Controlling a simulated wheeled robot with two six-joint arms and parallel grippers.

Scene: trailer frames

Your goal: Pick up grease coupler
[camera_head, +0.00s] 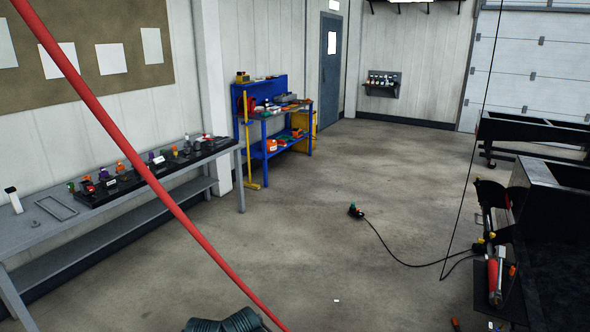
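I cannot make out a grease coupler for certain. A small dark piece with green and orange parts (355,211) lies on the floor at mid-picture, at the end of a black cable or hose (390,255). Several small coloured fittings (120,170) stand in a black tray (95,197) on the grey bench at the left, too small to identify. A tool holder (493,262) at the right holds red and orange items. Neither of my grippers is in view.
A red line (140,144) crosses diagonally in front. Dark ribbed parts (228,321) show at the bottom edge. The grey bench (215,155) runs along the left wall, with a blue workbench (262,121) beyond. Black trailer frames (545,133) stand right. The central floor is mostly clear.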

